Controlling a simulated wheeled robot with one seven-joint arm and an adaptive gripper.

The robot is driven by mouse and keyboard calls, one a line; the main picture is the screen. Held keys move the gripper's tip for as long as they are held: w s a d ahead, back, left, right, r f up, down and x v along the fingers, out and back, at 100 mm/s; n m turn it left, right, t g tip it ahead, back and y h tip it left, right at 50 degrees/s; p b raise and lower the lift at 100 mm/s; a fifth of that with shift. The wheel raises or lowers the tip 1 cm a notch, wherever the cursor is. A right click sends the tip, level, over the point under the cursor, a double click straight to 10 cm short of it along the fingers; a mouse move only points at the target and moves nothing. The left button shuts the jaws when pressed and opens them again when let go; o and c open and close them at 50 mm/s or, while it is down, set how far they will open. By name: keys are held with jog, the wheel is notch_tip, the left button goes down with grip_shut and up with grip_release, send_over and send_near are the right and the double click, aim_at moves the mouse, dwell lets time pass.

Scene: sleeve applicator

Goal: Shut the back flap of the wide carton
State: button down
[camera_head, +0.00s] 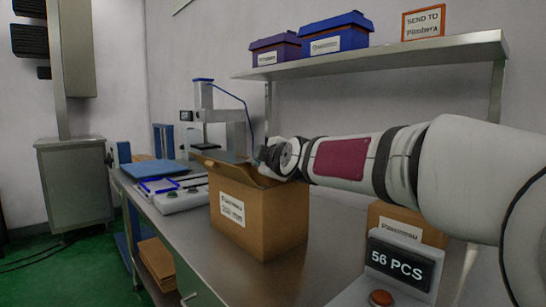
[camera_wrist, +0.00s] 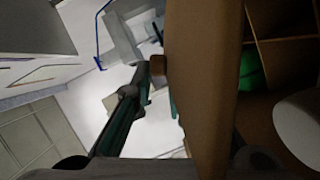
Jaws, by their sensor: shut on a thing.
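The wide carton (camera_head: 258,220) is a brown cardboard box with a white label, standing on the metal bench. Its top is at least partly open, with a raised flap edge (camera_head: 212,160) at the upper left. My gripper (camera_head: 262,156) is at the carton's back top edge, partly hidden by my wrist. In the wrist view a brown cardboard panel (camera_wrist: 200,80), which looks like the back flap, stands close between my fingers. One dark finger (camera_wrist: 135,100) shows on its left side; the other is mostly hidden. The carton's inside shows dividers (camera_wrist: 280,55) and a green item (camera_wrist: 250,70).
A smaller carton (camera_head: 395,222) and a counter display (camera_head: 400,265) reading 56 PCS stand to the right, below my arm. A white bench machine (camera_head: 212,125) and blue tray (camera_head: 155,170) are behind left. A shelf (camera_head: 380,54) with two lidded boxes hangs above.

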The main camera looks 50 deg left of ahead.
jog(key=shift+s+f, duration=0.1)
dwell(0.4)
jog(key=c, duration=1.6)
grip_release()
jog(key=shift+c, duration=0.2)
jog(key=shift+d, duration=0.1)
jog(key=v, duration=1.1)
jog(key=shift+s+d, duration=0.2)
jog(key=shift+d, duration=0.15)
jog(key=shift+f, duration=0.1)
